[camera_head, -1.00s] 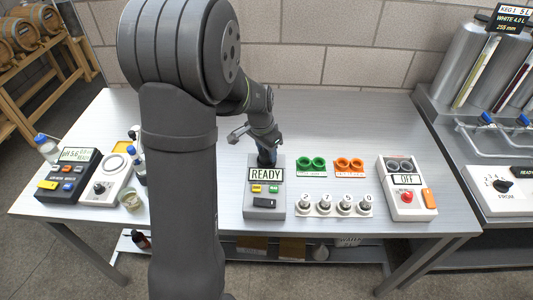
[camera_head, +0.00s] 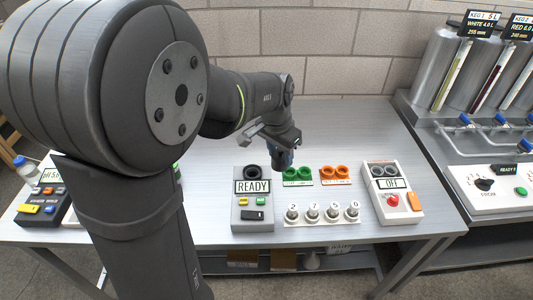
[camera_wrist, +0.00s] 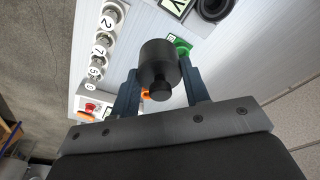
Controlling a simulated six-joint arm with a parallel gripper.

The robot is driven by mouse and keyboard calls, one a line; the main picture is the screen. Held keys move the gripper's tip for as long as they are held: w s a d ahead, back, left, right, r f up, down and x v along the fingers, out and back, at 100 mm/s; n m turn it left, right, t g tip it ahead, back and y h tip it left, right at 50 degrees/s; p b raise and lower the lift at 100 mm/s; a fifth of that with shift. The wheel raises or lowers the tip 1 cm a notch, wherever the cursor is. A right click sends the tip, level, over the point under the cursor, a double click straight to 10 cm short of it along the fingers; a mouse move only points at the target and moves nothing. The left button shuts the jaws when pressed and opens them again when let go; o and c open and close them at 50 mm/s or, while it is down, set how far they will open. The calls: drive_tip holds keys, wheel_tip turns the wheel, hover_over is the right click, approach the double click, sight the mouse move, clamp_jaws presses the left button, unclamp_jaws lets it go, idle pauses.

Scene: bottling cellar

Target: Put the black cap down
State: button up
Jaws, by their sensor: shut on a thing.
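My gripper (camera_head: 284,160) is shut on the black cap (camera_wrist: 160,65). The cap is a dark cylinder with a small knob, held between two blue fingers in the wrist view. In the head view the fingers are above the table, near the green double-ring holder (camera_head: 297,174), and hide most of the cap. The grey READY device (camera_head: 252,214) stands just left of the gripper, and its dark round socket (camera_head: 254,172) is open to view. The wrist view also shows this socket (camera_wrist: 213,8), apart from the cap.
An orange double-ring holder (camera_head: 335,173) stands right of the green one. A row of numbered white-based pegs (camera_head: 322,213) is in front. The OFF device (camera_head: 394,195) stands further right. A pH meter (camera_head: 45,203) is at left. The back of the table is clear.

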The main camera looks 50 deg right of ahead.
drive_tip(key=s+d+f, duration=0.2)
drive_tip(key=s, duration=0.6)
drive_tip(key=s+d+f, duration=0.1)
drive_tip(key=s+f, duration=0.1)
drive_tip(key=s, duration=0.6)
drive_tip(key=w+d+f, duration=0.1)
drive_tip(key=w+f, duration=0.1)
drive_tip(key=w, duration=0.1)
drive_tip(key=w+d+f, duration=0.1)
drive_tip(key=w+f, duration=0.1)
drive_tip(key=w, duration=0.2)
drive_tip(key=w+d+f, duration=0.1)
drive_tip(key=w+f, duration=0.2)
drive_tip(key=shift+w, duration=0.35)
drive_tip(key=shift+f, duration=2)
drive_tip(key=shift+f, duration=0.1)
drive_tip(key=o, duration=0.9)
drive_tip(key=shift+o, duration=0.2)
